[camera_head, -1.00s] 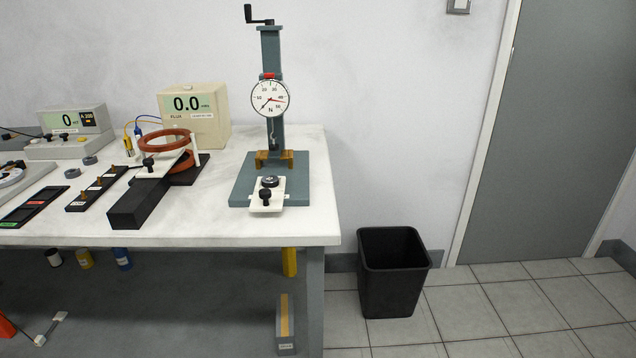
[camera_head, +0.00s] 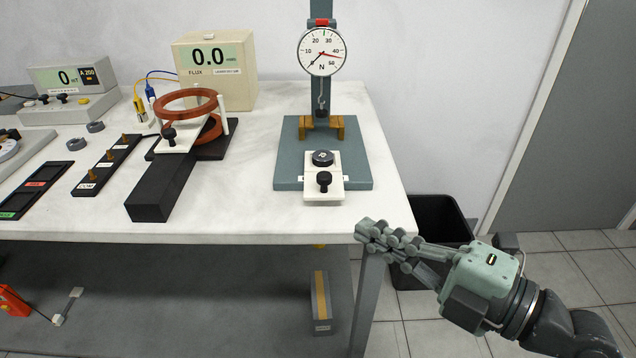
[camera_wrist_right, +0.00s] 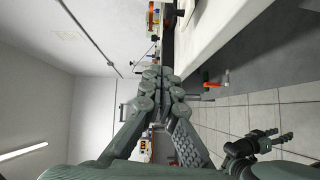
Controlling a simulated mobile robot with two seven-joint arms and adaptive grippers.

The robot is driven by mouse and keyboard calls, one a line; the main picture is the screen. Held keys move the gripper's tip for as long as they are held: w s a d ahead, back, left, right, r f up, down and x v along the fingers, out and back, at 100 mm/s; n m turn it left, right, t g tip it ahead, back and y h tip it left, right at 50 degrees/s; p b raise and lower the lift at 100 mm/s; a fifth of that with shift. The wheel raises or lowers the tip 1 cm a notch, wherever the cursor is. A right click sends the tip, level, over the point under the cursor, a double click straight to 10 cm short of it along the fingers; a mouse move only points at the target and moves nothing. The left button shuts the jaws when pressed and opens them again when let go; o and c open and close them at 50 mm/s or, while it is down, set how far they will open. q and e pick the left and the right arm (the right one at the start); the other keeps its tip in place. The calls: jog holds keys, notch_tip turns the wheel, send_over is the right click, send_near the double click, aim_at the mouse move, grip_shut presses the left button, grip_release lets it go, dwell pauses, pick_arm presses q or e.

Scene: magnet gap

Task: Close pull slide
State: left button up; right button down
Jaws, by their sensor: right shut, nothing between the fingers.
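The pull slide (camera_head: 323,194) is a white plate with a black knob and a dark round disc on it. It lies on the blue-grey base (camera_head: 288,170) of the pull stand, its front end sticking out past the base's front edge. Brown blocks (camera_head: 337,127) stand behind it, under the dial gauge (camera_head: 322,52). My right gripper (camera_head: 364,232) is shut and empty, in front of the table's right front corner, apart from the slide. It fills the middle of the right wrist view (camera_wrist_right: 157,75). What seems to be my left gripper (camera_wrist_right: 284,137) shows small there; its jaws are unclear.
A coil fixture (camera_head: 190,115) with a black rail (camera_head: 155,200) stands left of the pull stand. Trays, meters and a flux box (camera_head: 217,75) fill the left and back. A black bin (camera_head: 440,215) stands on the floor behind my right arm. The table's front right is bare.

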jog(key=w+a, duration=0.2)
jog(key=w, duration=0.1)
jog(key=w+a, duration=0.2)
jog(key=w, duration=0.1)
jog(key=w+a+b, duration=0.1)
jog(key=w+a, duration=0.1)
jog(key=w, duration=0.1)
jog(key=shift+f, duration=0.4)
pick_arm(q)
jog(key=shift+t, duration=0.3)
jog(key=shift+w+d+r, duration=0.15)
jog(key=shift+w+r, duration=0.25)
jog(key=shift+r, duration=0.3)
jog(key=shift+w+d+r, duration=0.1)
jog(key=shift+w+r, duration=0.25)
jog(key=shift+r, duration=0.4)
jog(key=shift+w+d+r, duration=0.15)
jog(key=shift+w+r, duration=0.25)
jog(key=shift+r, duration=0.3)
pick_arm(e)
jog(key=shift+w+d, duration=0.3)
jog(key=shift+w, duration=0.2)
jog(key=shift+w+f, duration=0.1)
